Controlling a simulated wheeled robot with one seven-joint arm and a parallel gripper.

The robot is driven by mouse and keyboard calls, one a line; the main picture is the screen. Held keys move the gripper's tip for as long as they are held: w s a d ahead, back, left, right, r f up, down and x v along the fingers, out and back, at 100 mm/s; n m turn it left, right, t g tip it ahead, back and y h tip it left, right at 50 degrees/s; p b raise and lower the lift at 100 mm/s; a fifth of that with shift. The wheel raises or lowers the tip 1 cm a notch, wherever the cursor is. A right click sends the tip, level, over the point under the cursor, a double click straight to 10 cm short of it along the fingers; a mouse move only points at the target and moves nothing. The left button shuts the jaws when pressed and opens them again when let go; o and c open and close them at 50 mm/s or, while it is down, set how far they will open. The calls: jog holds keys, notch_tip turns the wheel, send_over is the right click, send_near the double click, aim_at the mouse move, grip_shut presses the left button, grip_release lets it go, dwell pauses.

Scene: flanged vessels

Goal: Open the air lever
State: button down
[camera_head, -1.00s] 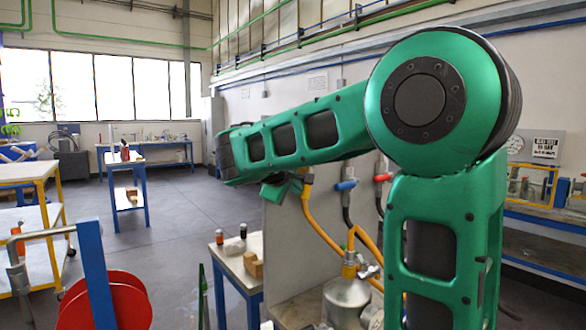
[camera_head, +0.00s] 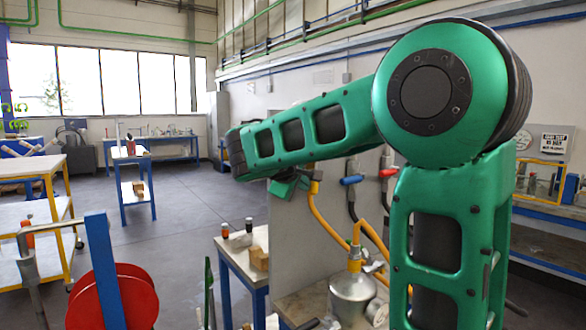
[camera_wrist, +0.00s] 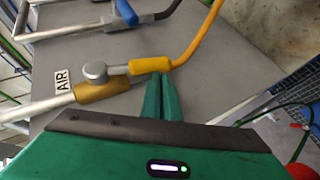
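The air lever has a yellow grip (camera_wrist: 150,65) on a round grey pivot, above a yellow-sleeved pipe. It lies near the upper middle of the wrist view, beside a white AIR label (camera_wrist: 62,79). In the head view, its yellow fitting (camera_head: 316,176) is on the grey panel. My gripper (camera_wrist: 161,80) has its two green fingers close together with no clear gap. The fingertips are at the lower edge of the lever's grip, near its right end; I cannot tell whether they touch. No object shows between them. My gripper (camera_head: 286,188) is partly hidden in the head view.
A blue lever (camera_head: 351,180) and a red lever (camera_head: 388,173) are to the right on the same panel (camera_head: 290,225). A yellow hose (camera_wrist: 205,32) runs up from the air line. A metal vessel (camera_head: 350,297) stands below. A red reel (camera_head: 130,298) is at lower left.

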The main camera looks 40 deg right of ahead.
jog(key=s+a+r, duration=0.2)
jog(key=s+a, duration=0.2)
jog(key=a, duration=0.8)
jog(key=s+d+f+m+g+y, duration=0.2)
jog(key=s+d+f+m, duration=0.15)
jog(key=s+f, duration=0.4)
jog(key=s+d+f+m+g+y, duration=0.2)
jog(key=s+d+f+y, duration=0.15)
jog(key=s+f, duration=0.4)
jog(key=s+a+f+m+g+y, duration=0.1)
jog(key=s+a+f+m+y, duration=0.1)
jog(key=s+f, duration=0.3)
jog(key=s+a+f+m+g+y, duration=0.2)
jog(key=s+a+f+y, duration=0.1)
jog(key=s, duration=0.8)
notch_tip(320, 180, down, 3)
jog(key=shift+s+a+r, duration=0.2)
jog(key=shift+a, duration=0.35)
